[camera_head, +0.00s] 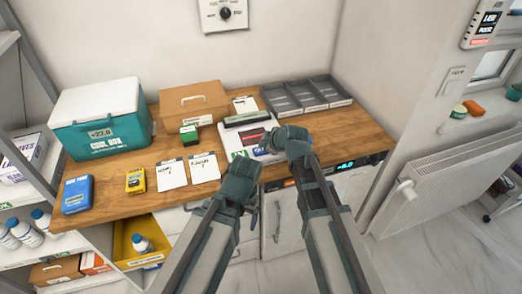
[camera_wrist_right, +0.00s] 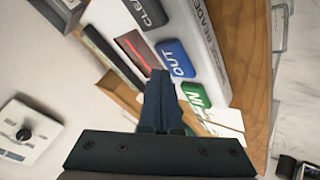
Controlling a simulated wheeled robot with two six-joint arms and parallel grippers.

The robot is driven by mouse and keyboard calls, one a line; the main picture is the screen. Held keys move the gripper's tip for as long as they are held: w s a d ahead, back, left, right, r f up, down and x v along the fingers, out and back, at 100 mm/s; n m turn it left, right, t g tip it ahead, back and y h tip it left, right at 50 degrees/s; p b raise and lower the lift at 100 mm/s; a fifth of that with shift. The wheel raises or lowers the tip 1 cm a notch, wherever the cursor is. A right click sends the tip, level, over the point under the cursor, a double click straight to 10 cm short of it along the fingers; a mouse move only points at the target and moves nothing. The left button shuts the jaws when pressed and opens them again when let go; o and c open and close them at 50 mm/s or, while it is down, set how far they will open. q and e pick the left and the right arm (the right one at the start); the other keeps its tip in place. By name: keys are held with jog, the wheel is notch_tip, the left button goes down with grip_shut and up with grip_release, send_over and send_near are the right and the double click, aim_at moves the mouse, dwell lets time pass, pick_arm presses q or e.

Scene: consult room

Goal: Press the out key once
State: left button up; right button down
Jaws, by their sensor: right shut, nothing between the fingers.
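The white key device (camera_head: 228,138) stands on the wooden desk, partly covered by my right gripper in the head view. In the right wrist view its blue OUT key (camera_wrist_right: 177,57) lies between the green IN key (camera_wrist_right: 196,95) and the dark CLEAR key (camera_wrist_right: 148,12). My right gripper (camera_head: 266,144) is shut and empty. Its fingertips (camera_wrist_right: 159,74) appear just beside the OUT key's lower left edge; I cannot tell whether they touch the device. My left gripper (camera_head: 245,168) is in front of the desk edge, near the device; its jaw opening is unclear.
The wooden desk (camera_head: 120,192) holds a teal cool box (camera_head: 100,125), a cardboard box (camera_head: 193,100), grey trays (camera_head: 305,95), note cards and small boxes. A radiator (camera_head: 450,180) stands to the right. Free desk surface shows right of the trays.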

aim_at(263, 152)
jog(key=shift+f+b, duration=0.3)
jog(key=shift+f, duration=0.05)
jog(key=shift+f+b, duration=0.5)
jog(key=shift+f, duration=0.05)
dwell(0.6)
jog(key=shift+r, duration=0.15)
jog(key=shift+r+p, duration=0.85)
jog(key=shift+p, duration=0.1)
notch_tip(263, 152, up, 5)
jog(key=p, duration=0.5)
jog(key=shift+s, duration=0.1)
dwell(0.6)
